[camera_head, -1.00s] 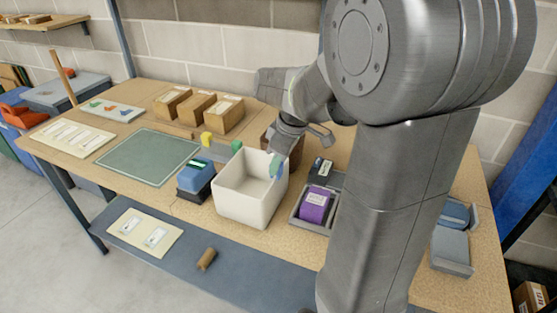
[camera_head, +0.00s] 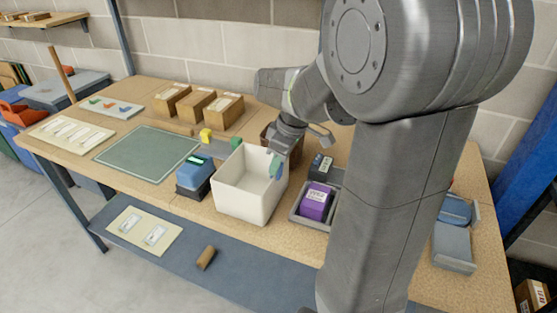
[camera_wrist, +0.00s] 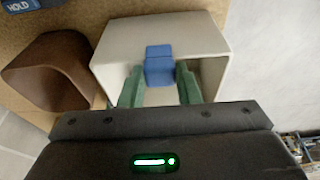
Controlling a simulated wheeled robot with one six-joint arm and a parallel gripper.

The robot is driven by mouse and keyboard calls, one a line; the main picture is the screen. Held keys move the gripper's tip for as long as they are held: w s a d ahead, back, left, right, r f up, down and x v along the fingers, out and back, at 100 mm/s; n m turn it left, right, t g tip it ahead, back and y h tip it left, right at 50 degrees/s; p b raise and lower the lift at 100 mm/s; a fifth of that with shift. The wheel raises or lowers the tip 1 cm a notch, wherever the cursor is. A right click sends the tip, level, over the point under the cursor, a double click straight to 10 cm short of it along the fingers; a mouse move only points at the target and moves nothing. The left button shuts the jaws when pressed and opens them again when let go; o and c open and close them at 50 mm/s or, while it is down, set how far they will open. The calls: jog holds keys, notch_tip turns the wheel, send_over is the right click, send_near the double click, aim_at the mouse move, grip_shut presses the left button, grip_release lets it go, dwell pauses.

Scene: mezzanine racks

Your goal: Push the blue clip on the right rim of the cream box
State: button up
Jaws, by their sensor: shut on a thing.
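The cream box (camera_head: 240,207) stands open at the front middle of the bench; its interior is bare where I can see it. The blue clip (camera_wrist: 159,66) sits on the box's right rim, and the box also shows in the wrist view (camera_wrist: 120,45). My gripper (camera_head: 276,165) points down at that rim. In the wrist view my gripper (camera_wrist: 159,85) has its green fingers on either side of the clip, shut on it. In the head view the fingers hide much of the clip.
A blue device (camera_head: 195,175) stands left of the box. A grey tray with a purple box (camera_head: 315,203) stands close on the right. A brown bin (camera_wrist: 55,75) is behind the rim. The green mat (camera_head: 148,155) is clear.

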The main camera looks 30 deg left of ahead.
jog(key=shift+f+b, duration=0.35)
jog(key=shift+f, duration=0.15)
jog(key=o, duration=1.3)
jog(key=shift+o, duration=0.2)
jog(key=shift+r+p, duration=2.75)
jog(key=shift+r, duration=0.85)
jog(key=shift+f, duration=0.2)
